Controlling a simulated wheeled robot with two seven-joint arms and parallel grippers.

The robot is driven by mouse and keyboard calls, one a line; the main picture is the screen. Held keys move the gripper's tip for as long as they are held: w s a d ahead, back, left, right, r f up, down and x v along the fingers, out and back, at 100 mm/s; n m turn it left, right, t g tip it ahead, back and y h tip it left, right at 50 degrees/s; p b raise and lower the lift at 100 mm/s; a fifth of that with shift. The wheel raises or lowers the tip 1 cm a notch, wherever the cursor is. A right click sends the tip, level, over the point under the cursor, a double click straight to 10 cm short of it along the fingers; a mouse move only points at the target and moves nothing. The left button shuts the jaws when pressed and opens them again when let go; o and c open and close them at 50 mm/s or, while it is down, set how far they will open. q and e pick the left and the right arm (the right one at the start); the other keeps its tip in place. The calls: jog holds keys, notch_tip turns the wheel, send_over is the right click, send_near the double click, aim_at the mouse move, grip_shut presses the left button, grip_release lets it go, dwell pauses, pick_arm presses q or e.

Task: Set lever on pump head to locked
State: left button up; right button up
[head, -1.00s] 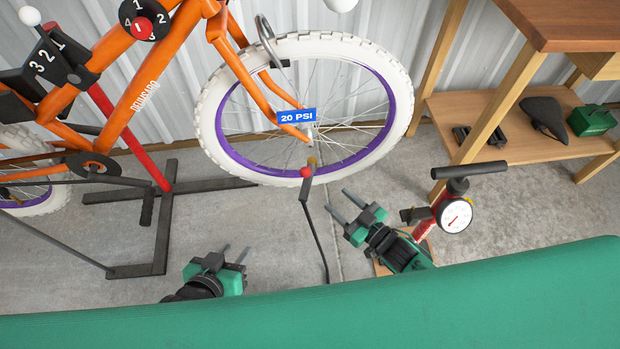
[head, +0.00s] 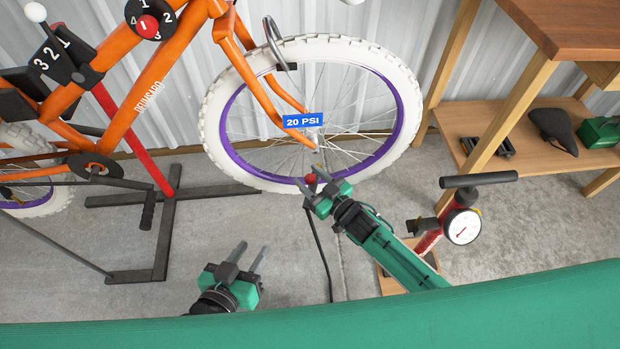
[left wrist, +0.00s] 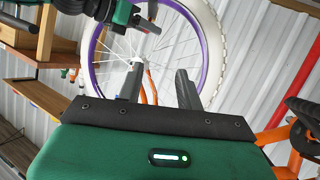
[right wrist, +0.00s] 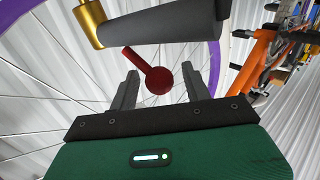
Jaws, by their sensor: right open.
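The pump head (right wrist: 160,25) is a dark grey cylinder with a brass end (right wrist: 90,22) at the front wheel, seen close up in the right wrist view. Its red lever (right wrist: 143,62) slants from beside the cylinder to a round red knob (right wrist: 158,80). My right gripper (right wrist: 160,70) is open, with one finger on each side of the knob and gaps on both sides. In the head view the red knob (head: 311,179) shows at my right gripper (head: 312,177), which hides most of the pump head. My left gripper (head: 250,250) is open and empty, low in front of the wheel.
A black hose (head: 322,250) hangs from the pump head to the floor. The red floor pump (head: 430,240) with gauge stands right of my right arm. The orange bicycle (head: 150,90) is on a stand (head: 168,230). A "20 PSI" label (head: 303,120) shows at the wheel. A wooden bench (head: 540,150) is at right.

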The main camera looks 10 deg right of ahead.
jog(key=shift+w+a, duration=0.1)
jog(key=shift+w, duration=0.05)
jog(key=c, duration=1)
jog(key=shift+o, duration=0.2)
jog(key=shift+f, duration=0.1)
jog(key=n+b, duration=0.1)
jog(key=f+n+y+b, duration=0.1)
jog(key=shift+s+a+n+t+b, duration=0.1)
jog(key=shift+s+n+t+b, duration=0.2)
jog(key=shift+s+b, duration=0.1)
jog(key=shift+s+f+n+y+b, duration=0.15)
jog(key=shift+f+n+y+b, duration=0.1)
jog(key=shift+n+y+b, duration=0.5)
pick_arm(q)
jog(key=w+a+r+t, duration=0.1)
jog(key=w+r+t, duration=0.1)
jog(key=r+t, duration=0.3)
jog(key=w+a+r+t+h, duration=0.1)
jog(key=w+a+r+t, duration=0.1)
jog(key=r+t, duration=0.4)
notch_tip(320, 180, up, 6)
jog(key=shift+a+f+n+t, duration=0.2)
jog(key=shift+n+t, duration=0.1)
